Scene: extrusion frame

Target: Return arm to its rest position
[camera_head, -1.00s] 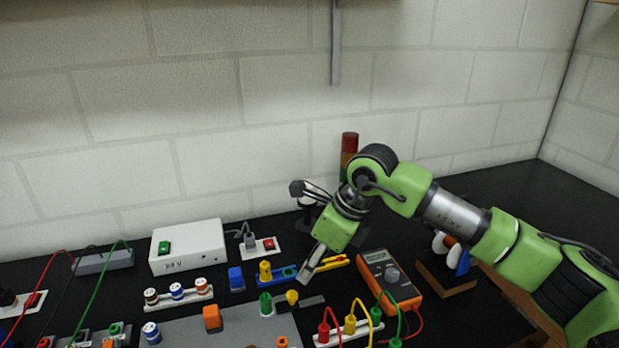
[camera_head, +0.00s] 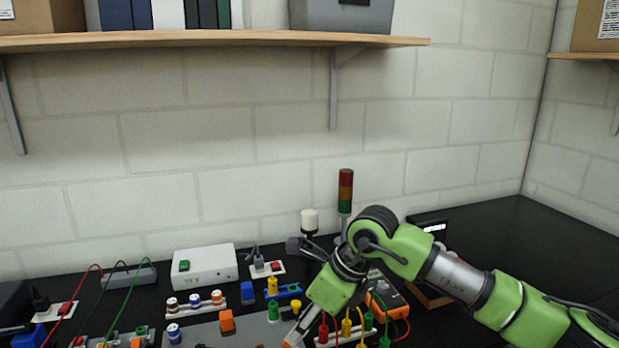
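My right arm, green with black joints, reaches in from the right over the black bench. Its gripper (camera_head: 297,335) hangs low over the front of the bench, beside the yellow and green plugs. Only part of the gripper shows, and I cannot tell whether its fingers are open or shut. My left arm is not in the picture.
A white box (camera_head: 206,266) with a green switch stands at the back. An orange multimeter (camera_head: 390,298) is partly hidden behind my arm. A stack light (camera_head: 345,192) rises behind the elbow. A wooden shelf (camera_head: 220,41) hangs above. The bench at right rear is clear.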

